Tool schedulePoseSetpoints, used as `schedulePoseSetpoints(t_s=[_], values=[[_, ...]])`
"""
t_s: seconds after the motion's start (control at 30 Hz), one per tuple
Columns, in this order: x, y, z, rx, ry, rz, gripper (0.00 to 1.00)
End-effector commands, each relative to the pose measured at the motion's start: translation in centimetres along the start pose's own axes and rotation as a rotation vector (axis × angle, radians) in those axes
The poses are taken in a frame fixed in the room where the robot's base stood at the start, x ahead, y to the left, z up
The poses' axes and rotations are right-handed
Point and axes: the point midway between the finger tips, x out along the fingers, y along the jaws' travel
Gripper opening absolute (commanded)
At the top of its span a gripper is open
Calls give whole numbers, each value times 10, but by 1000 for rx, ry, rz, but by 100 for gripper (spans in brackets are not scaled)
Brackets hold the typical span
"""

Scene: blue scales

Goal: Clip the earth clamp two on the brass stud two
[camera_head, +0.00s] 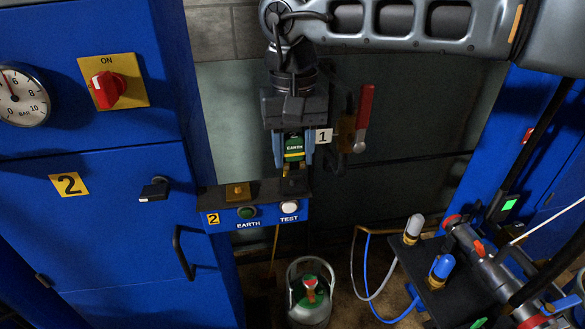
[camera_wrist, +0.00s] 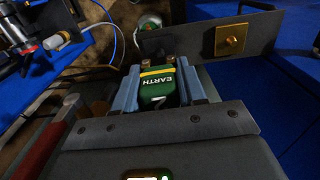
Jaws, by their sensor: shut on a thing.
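My gripper (camera_head: 294,160) is shut on a green earth clamp (camera_head: 293,146) with a yellow stripe and the word EARTH. In the wrist view the clamp (camera_wrist: 157,84) sits between the two blue-grey fingers, its brass jaw ends pointing away from me. A digit on it is only partly readable. The brass stud two (camera_head: 237,190) is on a square brass plate on the dark ledge, above the yellow 2 label (camera_head: 213,218). It shows in the wrist view (camera_wrist: 231,39) right of the clamp. The clamp is above and right of the stud in the head view, apart from it.
The blue panel has a green EARTH button (camera_head: 247,212) and a white TEST button (camera_head: 289,208). A red lever (camera_head: 365,110) stands right of my gripper. A blue cabinet (camera_head: 110,215) fills the left. A gas bottle (camera_head: 310,295) and hoses are below.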

Motion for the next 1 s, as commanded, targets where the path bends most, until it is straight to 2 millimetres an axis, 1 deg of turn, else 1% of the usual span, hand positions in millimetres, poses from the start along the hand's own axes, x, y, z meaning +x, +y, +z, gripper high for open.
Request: schedulePoseSetpoints(t_s=[0.03, 0.5, 0.87, 0.97, 1.0], values=[[-3, 0, 0, 0, 1, 0, 0], [-20, 0, 0, 0, 1, 0, 0], [-21, 0, 0, 0, 0, 0, 0], [-23, -8, 0, -6, 1, -3, 0], [-25, -14, -1, -11, 3, -5, 0]])
